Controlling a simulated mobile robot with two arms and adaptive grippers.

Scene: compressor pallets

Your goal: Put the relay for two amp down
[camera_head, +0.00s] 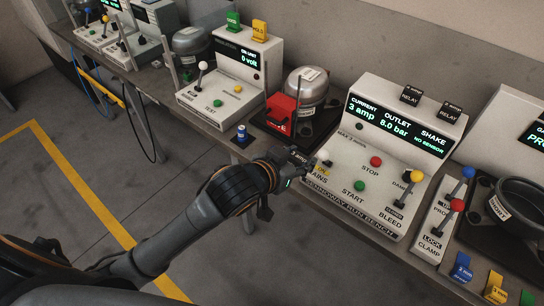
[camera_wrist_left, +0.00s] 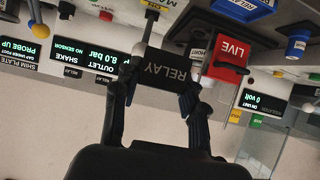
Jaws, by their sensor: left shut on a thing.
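My left gripper (camera_head: 298,160) is shut on a black relay, held at the front left corner of the run bench (camera_head: 345,205). In the left wrist view the relay (camera_wrist_left: 166,68) sits between both fingers, and its white word RELAY shows upside down; I cannot read an amp mark on it there. Two more black relays, a left one (camera_head: 411,95) and a right one (camera_head: 449,112), stand on top of the run bench; their small amp marks are hard to read. The bench display reads 3 amp and 8.0 bar. My right gripper is not in view.
A red LIVE block (camera_head: 281,112) and a grey compressor (camera_head: 306,86) stand left of the run bench. A blue labelled piece (camera_wrist_left: 245,8) shows at the top of the wrist view. A small blue canister (camera_head: 241,133) stands near the table edge. Levers (camera_head: 468,173) stand at right.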

